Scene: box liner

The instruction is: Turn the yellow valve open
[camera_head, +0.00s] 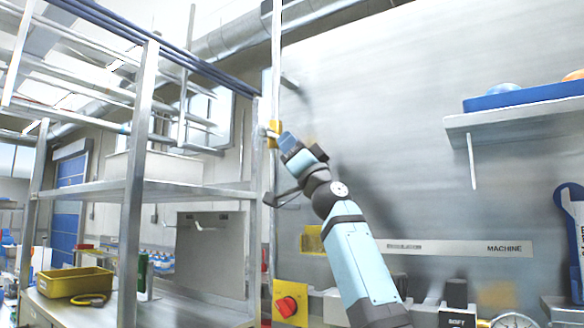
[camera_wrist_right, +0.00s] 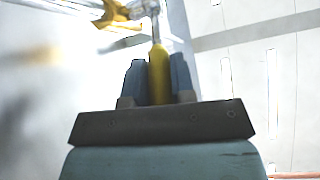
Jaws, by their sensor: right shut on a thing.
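The yellow valve (camera_head: 272,134) sits on a thin vertical pipe beside the shelf frame, in the upper middle of the head view. My right arm reaches up to it from the lower right, and my right gripper (camera_head: 283,139) is at the valve. In the right wrist view, the yellow valve handle (camera_wrist_right: 157,72) lies between the two blue fingers of my right gripper (camera_wrist_right: 159,66), which are shut on it. The handle's far end meets a grey metal stem. My left gripper is in neither view.
A metal shelf rack (camera_head: 134,190) stands at left, with a yellow bin (camera_head: 75,281) on its lower level. A red knob on a yellow plate (camera_head: 290,303) is low on the wall. A wall shelf (camera_head: 520,115) with a blue tray is at upper right.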

